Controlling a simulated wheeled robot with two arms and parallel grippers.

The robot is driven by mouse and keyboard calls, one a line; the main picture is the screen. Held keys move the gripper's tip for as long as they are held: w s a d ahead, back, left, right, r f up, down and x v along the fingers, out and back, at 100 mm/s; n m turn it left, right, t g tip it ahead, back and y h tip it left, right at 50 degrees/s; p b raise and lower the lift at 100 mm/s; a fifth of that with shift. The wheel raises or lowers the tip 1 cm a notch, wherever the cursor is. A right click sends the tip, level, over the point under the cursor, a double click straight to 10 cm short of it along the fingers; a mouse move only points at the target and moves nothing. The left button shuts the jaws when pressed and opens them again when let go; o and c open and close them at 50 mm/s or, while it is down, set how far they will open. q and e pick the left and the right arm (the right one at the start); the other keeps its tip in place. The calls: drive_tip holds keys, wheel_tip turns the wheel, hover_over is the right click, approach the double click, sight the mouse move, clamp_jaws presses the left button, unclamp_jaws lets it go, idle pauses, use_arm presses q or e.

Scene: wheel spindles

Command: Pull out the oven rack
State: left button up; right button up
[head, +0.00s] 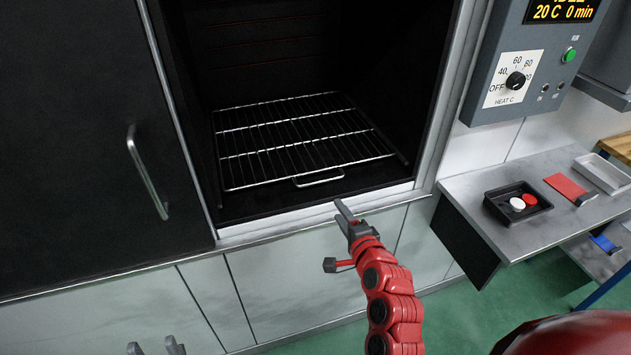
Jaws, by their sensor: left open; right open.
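The oven rack (300,135) is a silver wire grid lying flat inside the dark oven cavity (270,60). Its front loop handle (318,179) faces the opening and sits just behind the front sill. My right gripper (343,213), on the red arm, is open and empty. In the picture it is just below and right of the rack handle, over the front sill, and not touching the handle. My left gripper (155,348) shows only its grey fingertips at the bottom edge, left of centre. It is open and empty, well away from the rack.
A dark door panel with a bar handle (147,173) is left of the opening. A control box with a dial (516,82) hangs at upper right. Below it, a grey shelf (530,240) carries a black tray (518,203) and a red item (566,187). Green floor shows below.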

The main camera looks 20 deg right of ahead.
sight(320, 182)
drive_tip(key=p+x, duration=0.3)
drive_tip(key=x, duration=1.3)
drive_tip(key=shift+r+p, duration=0.1)
drive_tip(key=shift+p, duration=0.25)
drive_tip(key=shift+w+d, duration=0.1)
drive_tip(key=shift+w, duration=0.15)
drive_tip(key=shift+c, duration=0.2)
clamp_jaws()
idle(0.4)
